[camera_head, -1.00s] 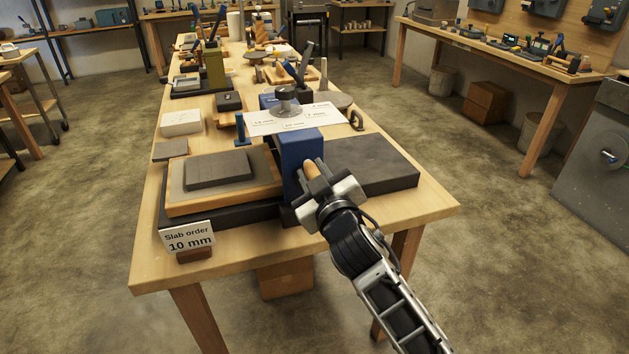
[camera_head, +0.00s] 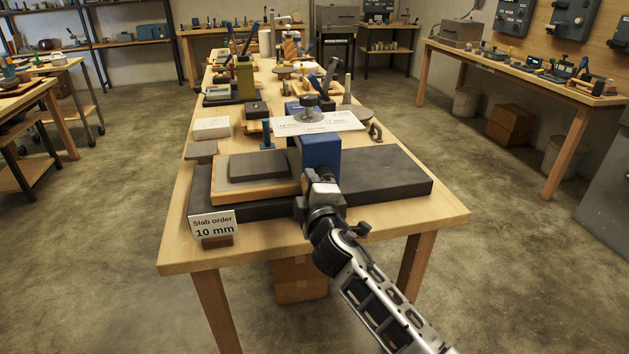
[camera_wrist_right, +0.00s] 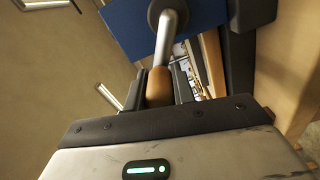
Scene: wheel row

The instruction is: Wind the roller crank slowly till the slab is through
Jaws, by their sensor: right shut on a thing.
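A dark grey slab (camera_head: 262,165) lies on a wooden board (camera_head: 250,191) left of the blue roller housing (camera_head: 321,152). Both sit on the long dark bed (camera_head: 395,172), whose right part is bare. My right gripper (camera_head: 320,186) is at the housing's front side and mostly hides the crank. In the right wrist view the crank's metal arm (camera_wrist_right: 166,45) leads to a wooden handle (camera_wrist_right: 159,85), with my right gripper's fingers shut around it. My left gripper is not in view.
A sign (camera_head: 213,224) reading "Slab order 10 mm" stands at the table's front left. A pale block (camera_head: 211,128) and several tools stand farther back.

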